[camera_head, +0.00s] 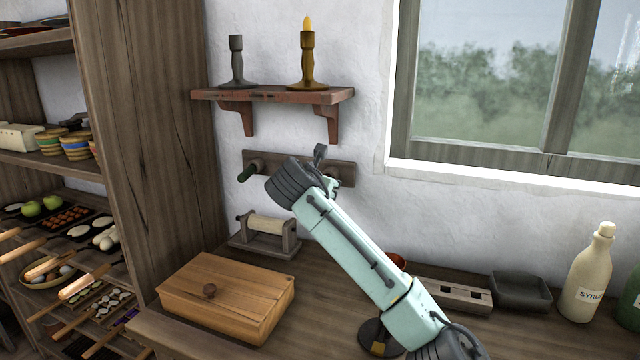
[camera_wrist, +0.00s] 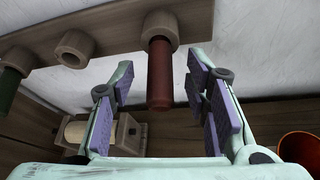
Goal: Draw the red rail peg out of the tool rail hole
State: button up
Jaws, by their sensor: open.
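The tool rail (camera_head: 345,170) is a wooden board on the wall under the shelf, and it also shows in the wrist view (camera_wrist: 112,32). The red rail peg (camera_wrist: 160,80) sits in the right socket (camera_wrist: 161,22) and sticks out toward me. In the head view my arm hides the peg. My gripper (camera_wrist: 163,88) is open, its purple-padded fingers on either side of the peg in the wrist view, with a visible gap on each side. In the head view only part of my gripper shows at the rail, beyond my wrist.
A green peg (camera_wrist: 9,84) sits in the left socket; the middle socket (camera_wrist: 74,49) is empty. Below are a roller on a wooden stand (camera_head: 266,226), a lidded wooden box (camera_head: 235,290) and an orange bowl (camera_wrist: 300,150). A shelf (camera_head: 275,96) with two candlesticks hangs above.

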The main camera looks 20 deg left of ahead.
jog(key=shift+c, duration=0.5)
grip_shut()
dwell(0.4)
